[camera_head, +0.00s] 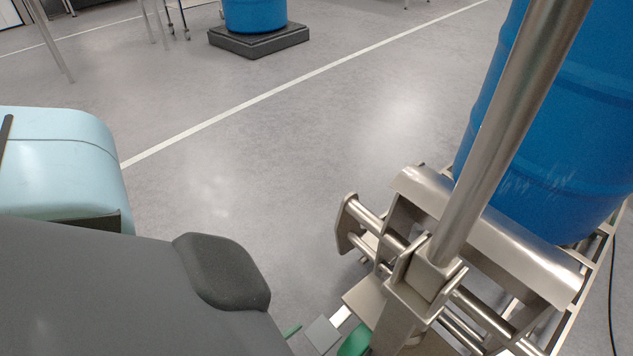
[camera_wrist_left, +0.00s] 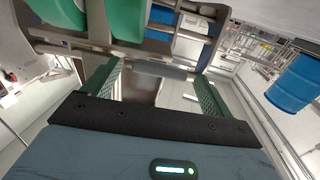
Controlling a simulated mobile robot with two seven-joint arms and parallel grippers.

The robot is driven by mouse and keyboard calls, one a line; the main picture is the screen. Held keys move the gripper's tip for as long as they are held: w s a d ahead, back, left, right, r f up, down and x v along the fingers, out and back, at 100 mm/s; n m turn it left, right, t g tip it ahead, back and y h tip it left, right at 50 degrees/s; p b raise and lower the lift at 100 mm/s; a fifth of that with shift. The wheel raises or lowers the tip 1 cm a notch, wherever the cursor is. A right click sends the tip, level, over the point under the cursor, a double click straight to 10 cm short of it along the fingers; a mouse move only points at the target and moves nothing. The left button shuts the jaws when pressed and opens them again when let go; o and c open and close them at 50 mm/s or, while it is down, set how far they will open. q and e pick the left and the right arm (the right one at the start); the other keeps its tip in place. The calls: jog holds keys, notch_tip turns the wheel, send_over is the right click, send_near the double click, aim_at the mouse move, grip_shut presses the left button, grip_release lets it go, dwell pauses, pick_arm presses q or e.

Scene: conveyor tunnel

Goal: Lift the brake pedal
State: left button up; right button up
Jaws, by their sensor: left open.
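The brake pedal (camera_head: 323,334) looks like a small grey plate low on the steel drum trolley (camera_head: 487,236), beside a green wheel (camera_head: 355,342). In the left wrist view, a grey bar, apparently the pedal (camera_wrist_left: 160,69), lies across the space between the fingertips. My left gripper (camera_wrist_left: 155,72) is open, with one green finger on each side. In the head view only a sliver of one green finger shows, just left of the pedal; my dark arm hides the rest. I cannot tell whether the fingers touch the pedal. My right gripper is not in view.
A blue drum (camera_head: 565,120) stands on the trolley, behind its slanting steel pole (camera_head: 510,130). Another blue drum (camera_head: 255,14) stands on a black base (camera_head: 258,40) farther back. A pale blue rounded object (camera_head: 60,160) is at the left. The middle floor is clear.

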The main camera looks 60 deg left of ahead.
aim_at(316, 340)
pick_arm(q)
jog(key=shift+w+a, duration=0.1)
jog(key=shift+w, duration=1.05)
jog(key=shift+w+b, duration=0.35)
jog(key=shift+w, duration=0.1)
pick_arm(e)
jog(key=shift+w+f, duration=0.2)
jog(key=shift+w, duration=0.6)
